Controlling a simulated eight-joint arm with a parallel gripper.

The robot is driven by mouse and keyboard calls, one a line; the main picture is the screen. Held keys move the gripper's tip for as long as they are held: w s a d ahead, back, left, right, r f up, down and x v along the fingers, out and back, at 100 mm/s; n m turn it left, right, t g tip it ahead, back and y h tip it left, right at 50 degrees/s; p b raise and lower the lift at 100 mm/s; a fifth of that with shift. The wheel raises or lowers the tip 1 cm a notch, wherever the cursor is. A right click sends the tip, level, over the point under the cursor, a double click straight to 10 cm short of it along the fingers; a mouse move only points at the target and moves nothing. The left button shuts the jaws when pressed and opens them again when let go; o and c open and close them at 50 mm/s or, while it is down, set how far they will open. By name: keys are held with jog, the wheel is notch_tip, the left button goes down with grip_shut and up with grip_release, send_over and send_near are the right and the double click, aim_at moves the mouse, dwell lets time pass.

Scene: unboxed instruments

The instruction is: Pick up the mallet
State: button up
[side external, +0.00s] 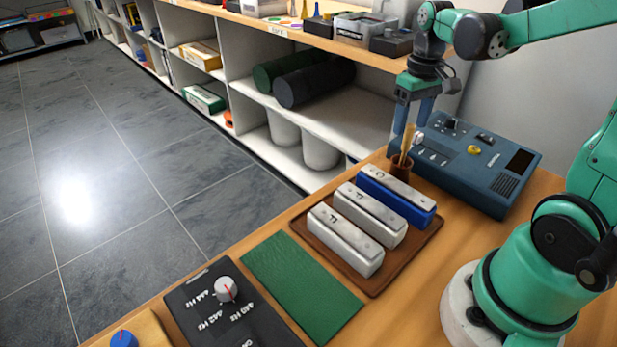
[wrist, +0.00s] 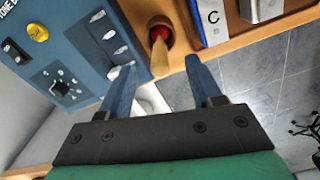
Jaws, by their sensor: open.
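The mallet (side external: 406,143) shows as a light wooden stick standing upright in a small brown cup (side external: 400,170) at the back end of the tray. My gripper (side external: 412,124) is open and points down just above the cup. In the wrist view the two blue fingers of my gripper (wrist: 157,66) lie on either side of the stick, with visible gaps.
A blue tone box (side external: 515,185) with knobs stands close beside the cup. Several metal-topped chime bars (side external: 345,240) lie on a brown tray (side external: 375,290). A green mat (side external: 300,285) and a dark dial box (side external: 215,310) are nearer. Shelving (side external: 240,60) stands behind.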

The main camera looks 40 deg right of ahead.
aim_at(404, 153)
jog(key=shift+f, duration=2)
grip_shut()
